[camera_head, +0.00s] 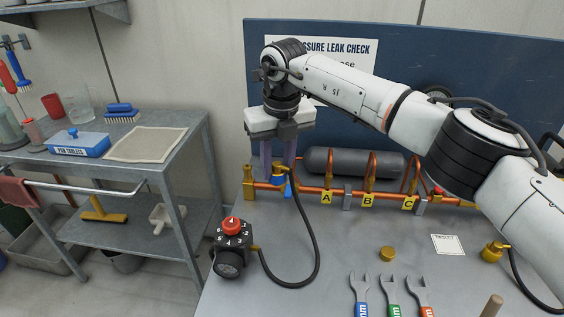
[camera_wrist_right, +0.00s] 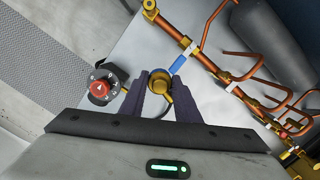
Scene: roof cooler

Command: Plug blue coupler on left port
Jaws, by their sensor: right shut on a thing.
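My right gripper (camera_head: 278,163) is shut on a brass coupler (camera_head: 281,170) with blue on it, at the left end of the copper pipe (camera_head: 262,186). The coupler's round brass body (camera_wrist_right: 159,88) shows between my fingertips (camera_wrist_right: 160,85) in the right wrist view. A black hose (camera_head: 316,240) runs from the coupler to a black dial box. A blue piece (camera_wrist_right: 179,65) lies beside the coupler, close to the pipe. The left port is not clearly visible; I cannot tell whether the coupler touches it. My left gripper is not in view.
The black dial box (camera_head: 230,255) with a red knob (camera_head: 232,224) stands at the bench's left edge. Yellow labels A, B and C mark the pipe before a grey tank (camera_head: 350,162). Several wrenches (camera_head: 390,290), a brass cap (camera_head: 387,254) and another brass coupler (camera_head: 492,252) lie in front.

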